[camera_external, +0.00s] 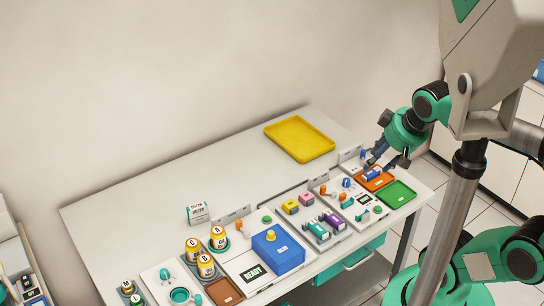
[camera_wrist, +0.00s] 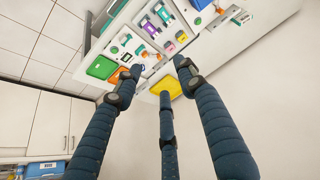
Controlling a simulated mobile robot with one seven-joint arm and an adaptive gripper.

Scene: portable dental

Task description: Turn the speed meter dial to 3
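A panel (camera_external: 335,202) near the right end of the table carries small controls, including a blue knob (camera_external: 346,183) and an orange knob (camera_external: 323,189). The print is too small to tell which is the speed meter dial. The knobs show small in the wrist view, with the blue knob (camera_wrist: 139,50) near the left fingertip. My gripper (camera_external: 386,163) hangs over the right end of the table, above and beside an orange tray (camera_external: 385,183). Its three fingers (camera_wrist: 160,77) are spread apart in the wrist view, with nothing visible between them.
A green tray (camera_external: 398,194) lies at the table's right edge, and a yellow tray (camera_external: 300,138) at the back. Left of the panel are pink and yellow blocks, purple and teal parts, a blue box (camera_external: 278,252) and several yellow bottles (camera_external: 206,266). The table's back left is clear.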

